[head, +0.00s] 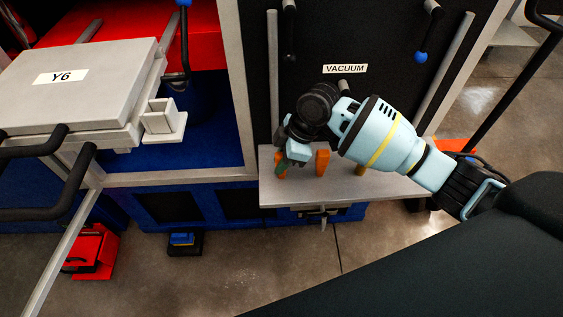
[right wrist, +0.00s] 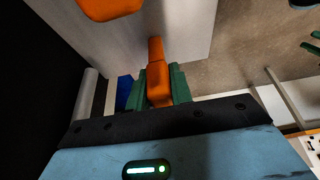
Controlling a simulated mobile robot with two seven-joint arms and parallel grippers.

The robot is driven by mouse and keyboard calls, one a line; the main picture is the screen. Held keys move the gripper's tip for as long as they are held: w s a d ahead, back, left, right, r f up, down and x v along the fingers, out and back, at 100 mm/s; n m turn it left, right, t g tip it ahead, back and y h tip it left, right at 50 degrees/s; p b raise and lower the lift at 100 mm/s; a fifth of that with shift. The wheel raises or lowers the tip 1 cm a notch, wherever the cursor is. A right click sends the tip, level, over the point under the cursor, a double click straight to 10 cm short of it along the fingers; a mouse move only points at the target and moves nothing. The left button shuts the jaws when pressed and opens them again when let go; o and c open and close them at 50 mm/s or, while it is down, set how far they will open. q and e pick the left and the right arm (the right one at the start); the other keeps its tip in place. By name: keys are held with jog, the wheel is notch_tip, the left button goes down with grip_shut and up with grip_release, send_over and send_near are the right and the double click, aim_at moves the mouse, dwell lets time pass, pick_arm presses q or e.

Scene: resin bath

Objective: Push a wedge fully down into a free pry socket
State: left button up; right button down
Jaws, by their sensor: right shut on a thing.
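My right gripper (head: 281,169) is over the grey shelf under the VACUUM label. In the right wrist view its green fingers (right wrist: 160,90) are shut on an orange wedge (right wrist: 156,56), whose free end points away from the gripper. In the head view the gripper's body largely hides this wedge. A second orange wedge (head: 322,162) stands on the shelf just right of the gripper; an orange piece also shows at the top of the right wrist view (right wrist: 110,7). A pale square fitting with an open top (head: 163,121), like a socket, sits at the corner of the Y6 lid. My left gripper is out of view.
The grey shelf (head: 290,193) juts out from the black VACUUM panel (head: 345,30). The grey Y6 lid (head: 100,85) and black handles (head: 45,200) stand at the left. A pale upright post (head: 235,90) separates the two areas.

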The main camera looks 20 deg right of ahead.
aim_at(279, 154)
jog(key=shift+r, duration=0.1)
jog(key=shift+r, duration=0.45)
notch_tip(279, 154, up, 2)
jog(key=shift+r, duration=0.2)
jog(key=s+a+r+p, duration=0.1)
jog(key=s+a, duration=0.2)
jog(key=s, duration=0.4)
jog(key=s+a+r, duration=0.1)
jog(key=s+a, duration=0.2)
jog(key=s, duration=0.5)
jog(key=w+d+r+m+t+h, duration=0.3)
jog(key=w+d+r+m, duration=0.3)
jog(key=d+r+m, duration=0.4)
jog(key=d+m+h, duration=0.1)
jog(key=m, duration=0.3)
jog(key=shift+d+r+m, duration=0.15)
jog(key=shift+d+m, duration=0.2)
jog(key=shift+m, duration=0.05)
jog(key=shift+a, duration=0.15)
